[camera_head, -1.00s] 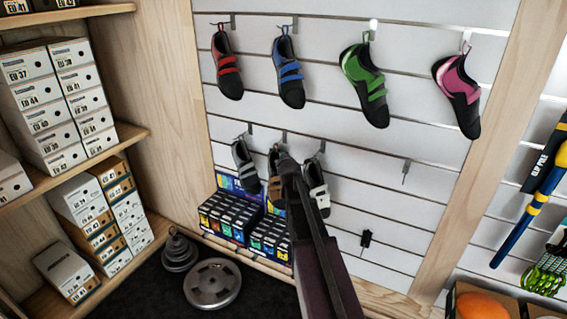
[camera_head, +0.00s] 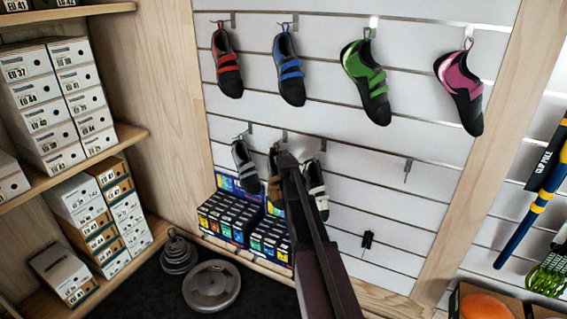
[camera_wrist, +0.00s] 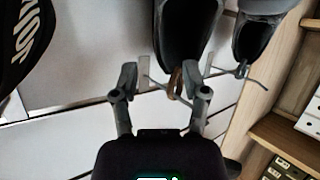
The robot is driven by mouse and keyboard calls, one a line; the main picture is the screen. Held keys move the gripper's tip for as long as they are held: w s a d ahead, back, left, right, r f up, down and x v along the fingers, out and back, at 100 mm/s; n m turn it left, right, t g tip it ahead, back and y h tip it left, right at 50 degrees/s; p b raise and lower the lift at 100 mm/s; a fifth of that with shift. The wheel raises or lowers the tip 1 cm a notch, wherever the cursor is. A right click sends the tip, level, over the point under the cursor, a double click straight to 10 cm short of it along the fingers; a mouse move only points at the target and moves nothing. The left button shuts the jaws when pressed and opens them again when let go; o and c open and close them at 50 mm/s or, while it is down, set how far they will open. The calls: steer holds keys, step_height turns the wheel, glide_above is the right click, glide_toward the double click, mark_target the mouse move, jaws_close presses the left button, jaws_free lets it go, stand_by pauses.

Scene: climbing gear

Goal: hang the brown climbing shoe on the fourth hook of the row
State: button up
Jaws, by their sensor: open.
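The brown climbing shoe (camera_head: 274,188) hangs by its loop in the lower row, between a grey shoe (camera_head: 245,168) and a white-and-black shoe (camera_head: 318,190). My arm hides much of it in the head view. In the wrist view the brown shoe's dark opening (camera_wrist: 185,35) is above my gripper (camera_wrist: 163,88), and its brown loop (camera_wrist: 174,84) lies between the spread fingertips. My gripper is open; I see no finger closed on the loop. The fourth hook (camera_head: 407,168) of the lower row is bare, to the right of the white-and-black shoe.
Red (camera_head: 227,65), blue (camera_head: 289,70), green (camera_head: 366,82) and pink (camera_head: 461,88) shoes hang in the row above. Small boxes (camera_head: 230,215) stand below the lower row. A black clip (camera_head: 367,240) hangs below the bare hook. The panel around that hook is free.

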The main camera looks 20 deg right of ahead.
steer(key=b+x, duration=0.2)
steer(key=x, duration=0.5)
steer(key=shift+w+d, duration=0.1)
steer(key=shift+w, duration=0.05)
